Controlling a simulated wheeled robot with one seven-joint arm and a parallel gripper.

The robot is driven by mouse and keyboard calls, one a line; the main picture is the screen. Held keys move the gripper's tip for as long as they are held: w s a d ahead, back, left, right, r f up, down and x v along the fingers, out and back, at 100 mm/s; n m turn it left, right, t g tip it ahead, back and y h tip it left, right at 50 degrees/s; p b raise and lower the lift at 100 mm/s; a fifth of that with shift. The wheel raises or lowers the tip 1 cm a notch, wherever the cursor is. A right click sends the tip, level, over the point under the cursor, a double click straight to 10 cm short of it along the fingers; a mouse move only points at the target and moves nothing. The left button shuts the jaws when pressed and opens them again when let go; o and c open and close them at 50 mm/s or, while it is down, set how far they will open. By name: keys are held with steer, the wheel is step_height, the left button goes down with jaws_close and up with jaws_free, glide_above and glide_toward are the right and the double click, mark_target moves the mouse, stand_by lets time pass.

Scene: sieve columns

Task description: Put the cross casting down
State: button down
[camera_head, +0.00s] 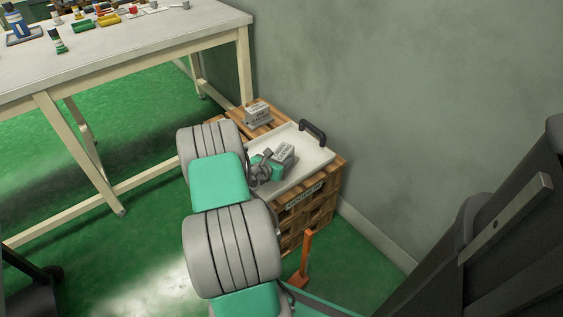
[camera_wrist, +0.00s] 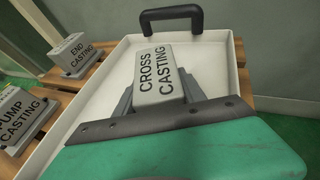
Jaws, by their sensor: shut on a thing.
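The cross casting (camera_wrist: 159,75) is a grey block with its name in black letters. It shows in the wrist view just beyond my gripper (camera_wrist: 158,95), whose grey fingers sit on both sides of it. In the head view the casting (camera_head: 284,152) is at the end of my arm, over a white tray (camera_head: 312,161). The tray (camera_wrist: 226,50) has low walls and a black handle (camera_wrist: 172,17) at its far end. My gripper (camera_head: 275,160) is shut on the casting. I cannot tell whether the casting's underside touches the tray floor.
The tray rests on a wooden crate stack (camera_head: 325,205) by the wall. An end casting (camera_wrist: 76,54) and a pump casting (camera_wrist: 20,118) stand on the slats left of the tray. A cluttered white table (camera_head: 130,50) is at the upper left. An orange post (camera_head: 303,258) stands before the crates.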

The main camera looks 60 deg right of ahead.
steer(key=shift+r, duration=0.2)
steer(key=shift+f, duration=0.15)
steer(key=c, duration=0.7)
jaws_free()
steer(key=p+v, duration=0.4)
steer(key=v, duration=0.7)
steer(key=shift+a+r, duration=0.25)
steer(key=shift+a, duration=0.25)
